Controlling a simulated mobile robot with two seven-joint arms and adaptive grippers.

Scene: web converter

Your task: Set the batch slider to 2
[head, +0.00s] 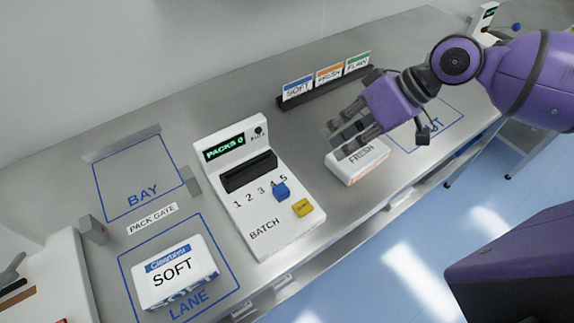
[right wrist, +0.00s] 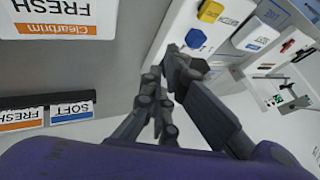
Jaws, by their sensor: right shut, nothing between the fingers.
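The white batch console (head: 222,225) stands mid-bench, with a dark slot, a row of numbers 1 to 5 and the word BATCH. Its blue slider knob (head: 281,191) is at the high end of the row, just below the 4 and 5; I cannot tell which exactly. The knob also shows in the right wrist view (right wrist: 195,38), just beyond the fingertips. My right gripper (head: 337,139) is shut and empty, raised to the right of the console and apart from the knob. My left gripper is not in view.
A yellow button (head: 302,207) sits close to the knob. A FRESH pack (head: 358,163) lies right of the console, partly under my gripper. A SOFT pack (head: 174,272) lies in the LANE outline. A card rack (head: 325,88) stands behind. The BAY outline (head: 138,180) is empty.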

